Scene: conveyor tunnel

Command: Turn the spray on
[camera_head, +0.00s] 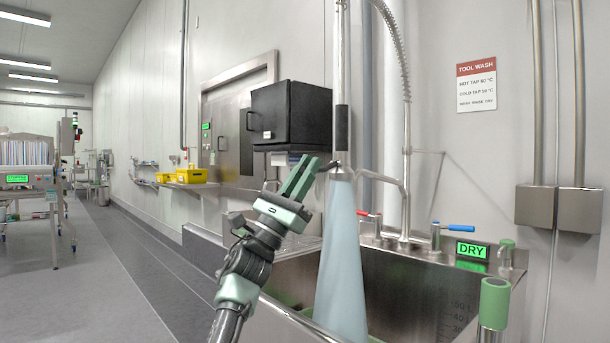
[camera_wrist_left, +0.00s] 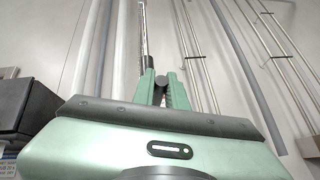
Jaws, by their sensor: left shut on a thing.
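The spray head hangs upright over the sink on a metal and black handle (camera_head: 341,120). A pale blue cone of water (camera_head: 343,260) spreads from its nozzle down into the steel sink (camera_head: 425,290). My left gripper (camera_head: 322,170) comes in from the left and is shut on the dark spray lever (camera_head: 331,166) beside the nozzle. In the left wrist view, my left gripper (camera_wrist_left: 160,88) has its green fingers on either side of the lever's dark round end (camera_wrist_left: 160,82). My right gripper is not in view.
A coiled steel hose (camera_head: 396,45) and a tap with a red lever (camera_head: 368,213) and blue lever (camera_head: 457,227) stand behind the sink. A green-lit DRY sign (camera_head: 471,250) is on the right. A black box (camera_head: 291,115) is on the wall.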

